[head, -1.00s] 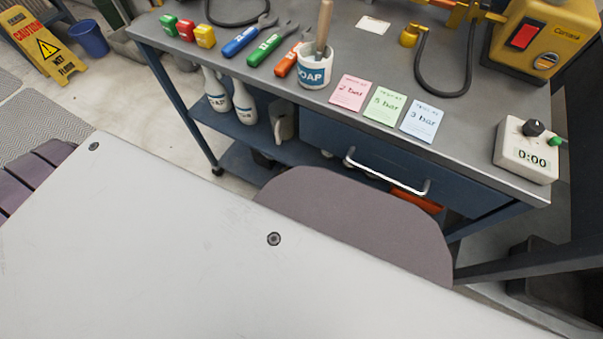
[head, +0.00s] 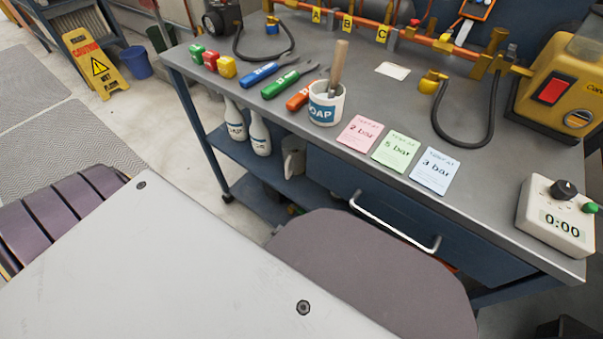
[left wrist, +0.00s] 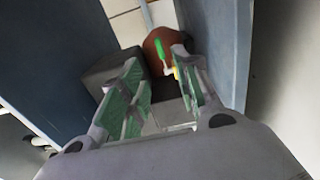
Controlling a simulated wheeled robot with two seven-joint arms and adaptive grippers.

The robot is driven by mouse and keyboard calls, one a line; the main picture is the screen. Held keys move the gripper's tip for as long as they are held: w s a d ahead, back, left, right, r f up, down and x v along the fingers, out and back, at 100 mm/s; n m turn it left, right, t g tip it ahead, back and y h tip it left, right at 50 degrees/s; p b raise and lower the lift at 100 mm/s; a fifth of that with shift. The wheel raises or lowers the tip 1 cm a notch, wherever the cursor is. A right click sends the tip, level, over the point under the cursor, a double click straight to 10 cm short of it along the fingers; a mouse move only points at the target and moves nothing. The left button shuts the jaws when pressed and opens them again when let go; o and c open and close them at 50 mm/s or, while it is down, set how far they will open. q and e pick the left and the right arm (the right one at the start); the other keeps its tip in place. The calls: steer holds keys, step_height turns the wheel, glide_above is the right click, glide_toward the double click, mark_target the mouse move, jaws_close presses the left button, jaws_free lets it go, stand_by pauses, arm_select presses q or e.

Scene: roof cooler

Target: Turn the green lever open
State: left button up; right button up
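A small green bar (left wrist: 160,50), possibly a lever, shows in the left wrist view in front of a rounded reddish-brown shape, beyond the fingertips. I cannot tell for sure what it belongs to. My left gripper (left wrist: 155,82) shows only in the left wrist view; its green-padded fingers are apart, with nothing visibly held between them. In the head view, an orange pipe (head: 365,22) with yellow tags A, B and C runs along the back of the bench. Its upper fittings are cut off by the frame edge, and no green lever is clear there. My right gripper is in neither current view.
The grey bench (head: 440,205) holds coloured tools, a soap mug (head: 325,110), three pressure cards, a timer (head: 555,222) and a yellow machine (head: 553,88). Below are a drawer handle (head: 395,225) and a shelf with bottles. Dark blue panels (left wrist: 215,45) flank the left gripper closely.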

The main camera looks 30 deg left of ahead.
mark_target(300, 213)
arm_select(q)
steer(key=w, duration=0.4)
steer(key=w+b, duration=0.1)
steer(key=w, duration=0.4)
steer(key=w+d+b, duration=0.1)
steer(key=w, duration=0.3)
steer(key=shift+w, duration=0.15)
steer(key=shift+c, duration=0.5)
jaws_close()
